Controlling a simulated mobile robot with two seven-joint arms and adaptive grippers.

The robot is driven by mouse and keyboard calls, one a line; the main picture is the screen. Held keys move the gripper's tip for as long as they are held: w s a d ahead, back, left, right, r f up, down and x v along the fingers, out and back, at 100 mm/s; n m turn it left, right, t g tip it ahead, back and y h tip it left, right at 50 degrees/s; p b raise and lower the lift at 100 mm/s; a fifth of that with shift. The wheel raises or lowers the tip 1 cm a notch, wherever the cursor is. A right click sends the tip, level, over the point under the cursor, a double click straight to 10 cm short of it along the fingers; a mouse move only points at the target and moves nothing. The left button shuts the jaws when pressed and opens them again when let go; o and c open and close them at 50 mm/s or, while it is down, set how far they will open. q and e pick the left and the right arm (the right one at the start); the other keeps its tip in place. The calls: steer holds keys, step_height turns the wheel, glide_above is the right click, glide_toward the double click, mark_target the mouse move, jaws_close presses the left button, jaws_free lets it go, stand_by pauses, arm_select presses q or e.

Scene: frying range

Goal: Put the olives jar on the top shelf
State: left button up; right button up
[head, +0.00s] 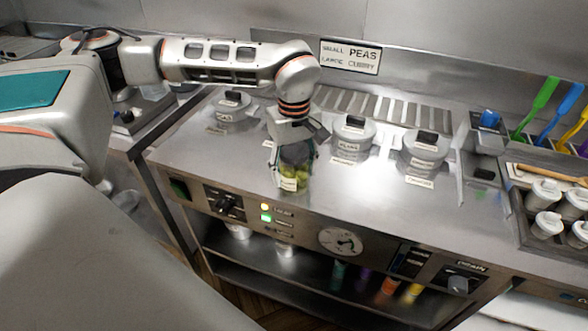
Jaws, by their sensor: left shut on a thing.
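The olives jar (294,178) shows green contents and a small pale label low on its front. My left gripper (292,153) points down from above and is shut on the jar's upper part, hiding its top. The jar is upright near the front edge of the steel counter; I cannot tell whether its base touches the counter. Below the counter, an open shelf (310,262) holds metal cups and several coloured bottles, with a dark lower board under it. My right gripper is not in view.
Several lidded, labelled pots (352,136) are set in the counter behind the jar. The front panel (300,222) carries knobs and a gauge. A rack of white-lidded shakers (545,195) and coloured spatulas (540,105) stand at the right. A sign (349,56) hangs behind.

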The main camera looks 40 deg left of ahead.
arm_select(q)
steer(key=shift+f, duration=0.15)
steer(key=o, duration=1.5)
steer(key=shift+o, duration=0.2)
